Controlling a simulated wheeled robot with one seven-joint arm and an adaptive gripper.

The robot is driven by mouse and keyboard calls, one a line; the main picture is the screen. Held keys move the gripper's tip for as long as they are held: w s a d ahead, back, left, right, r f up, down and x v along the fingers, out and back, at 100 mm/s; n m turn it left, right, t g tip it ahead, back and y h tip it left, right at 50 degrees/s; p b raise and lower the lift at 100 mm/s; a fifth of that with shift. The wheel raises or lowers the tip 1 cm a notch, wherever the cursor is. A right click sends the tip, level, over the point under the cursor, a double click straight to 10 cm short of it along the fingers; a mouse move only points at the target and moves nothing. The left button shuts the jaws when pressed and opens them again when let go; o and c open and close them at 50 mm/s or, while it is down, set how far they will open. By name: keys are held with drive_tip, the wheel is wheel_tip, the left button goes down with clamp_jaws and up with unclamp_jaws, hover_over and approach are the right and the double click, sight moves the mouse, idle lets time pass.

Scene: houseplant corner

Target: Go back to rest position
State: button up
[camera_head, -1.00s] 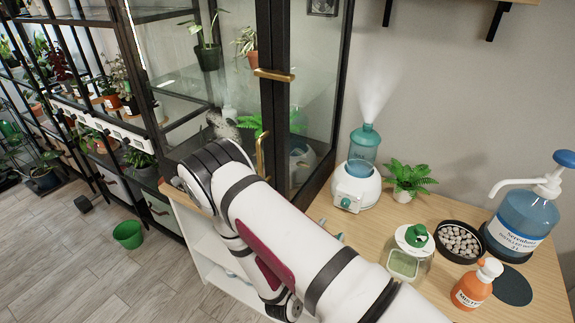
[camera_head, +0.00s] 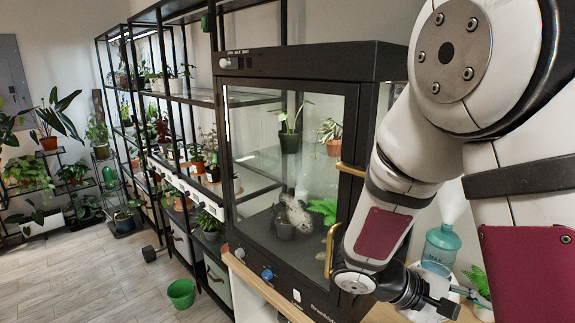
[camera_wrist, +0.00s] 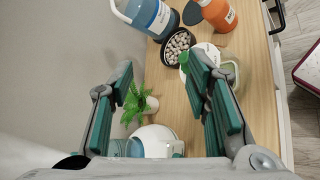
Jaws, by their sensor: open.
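My gripper (camera_head: 440,306) is at the lower right of the head view, low over the wooden table and in front of the humidifier (camera_head: 440,245). In the wrist view, my gripper (camera_wrist: 160,62) has its two green-padded fingers spread wide, with nothing between the pads. Below it the wooden tabletop (camera_wrist: 178,105) shows, with a small green fern (camera_wrist: 137,103) by the left finger and the white humidifier base (camera_wrist: 157,138) near the palm. My arm is folded, with its large upper links filling the right of the head view.
The glass cabinet (camera_head: 290,190) stands just left of my arm; its brass handle (camera_head: 331,250) is close to my forearm. The wrist view shows a pebble bowl (camera_wrist: 178,47), a blue pump bottle (camera_wrist: 148,15) and an orange bottle (camera_wrist: 218,14).

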drive_tip(key=s+a+r+m+t+y, duration=0.5)
drive_tip(key=s+a+r+t+y, duration=0.1)
drive_tip(key=s+a+r+y, duration=0.5)
drive_tip(key=shift+a+r+t+y, duration=0.4)
drive_tip(key=shift+a+r+y, duration=0.4)
drive_tip(key=shift+a+r, duration=0.2)
